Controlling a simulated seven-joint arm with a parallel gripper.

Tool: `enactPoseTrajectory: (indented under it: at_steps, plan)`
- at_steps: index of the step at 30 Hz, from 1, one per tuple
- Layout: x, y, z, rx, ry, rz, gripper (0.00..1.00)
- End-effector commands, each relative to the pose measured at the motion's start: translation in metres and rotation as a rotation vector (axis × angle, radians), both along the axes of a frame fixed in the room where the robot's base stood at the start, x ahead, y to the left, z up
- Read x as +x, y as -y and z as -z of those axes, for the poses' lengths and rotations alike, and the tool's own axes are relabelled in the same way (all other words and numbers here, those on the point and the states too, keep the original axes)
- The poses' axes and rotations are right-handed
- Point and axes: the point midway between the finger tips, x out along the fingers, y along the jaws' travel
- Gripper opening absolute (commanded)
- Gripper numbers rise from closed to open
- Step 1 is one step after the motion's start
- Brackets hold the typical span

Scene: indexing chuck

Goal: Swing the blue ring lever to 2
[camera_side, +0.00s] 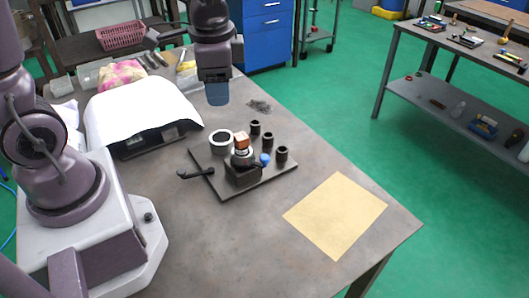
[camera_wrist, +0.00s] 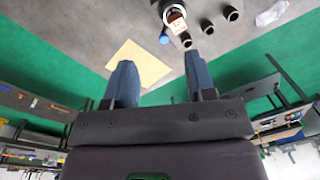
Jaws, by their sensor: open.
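The chuck (camera_side: 243,172) stands on a dark base plate (camera_side: 221,188) in the middle of the table, with an orange-brown block (camera_side: 241,140) on top. The blue end of the ring lever (camera_side: 265,159) sits at the chuck's right side; in the wrist view it is a small blue spot (camera_wrist: 164,39) beside the chuck. No number marks are legible. My gripper (camera_side: 217,95) hangs above and behind the plate, clear of the lever. In the wrist view its two blue fingers (camera_wrist: 160,80) are apart with nothing between them.
A black handle (camera_side: 195,173) sticks out at the plate's left. A grey hollow cup (camera_side: 221,141) and three black sockets (camera_side: 268,141) stand on the plate. A yellow sheet (camera_side: 336,214) lies at the front right. A white-covered box (camera_side: 140,110) stands at the left.

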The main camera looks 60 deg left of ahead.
Motion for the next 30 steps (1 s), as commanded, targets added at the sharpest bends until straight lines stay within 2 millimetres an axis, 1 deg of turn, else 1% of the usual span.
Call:
enactPoseTrajectory:
  at_steps: [1, 3, 7, 10, 13, 15, 18, 22, 26, 30]
  plan:
    - [0.012, 0.001, 0.015, -0.013, -0.046, 0.096, 0.5]
    - [0.026, 0.005, 0.032, -0.033, -0.087, 0.249, 0.5]
    - [0.053, 0.014, 0.058, -0.081, -0.119, 0.561, 0.5]
    - [0.07, 0.022, 0.063, -0.091, -0.105, 0.781, 0.5]
    - [0.081, 0.025, 0.057, -0.067, -0.079, 0.939, 0.5]
    - [0.083, 0.024, 0.056, -0.057, -0.076, 1.01, 0.5]
    - [0.082, 0.024, 0.058, -0.054, -0.078, 1.068, 0.5]
    - [0.082, 0.024, 0.067, -0.055, -0.081, 1.083, 0.5]
    - [0.081, 0.024, 0.089, -0.057, -0.083, 1.082, 0.5]
    - [0.081, 0.024, 0.12, -0.059, -0.085, 1.08, 0.5]
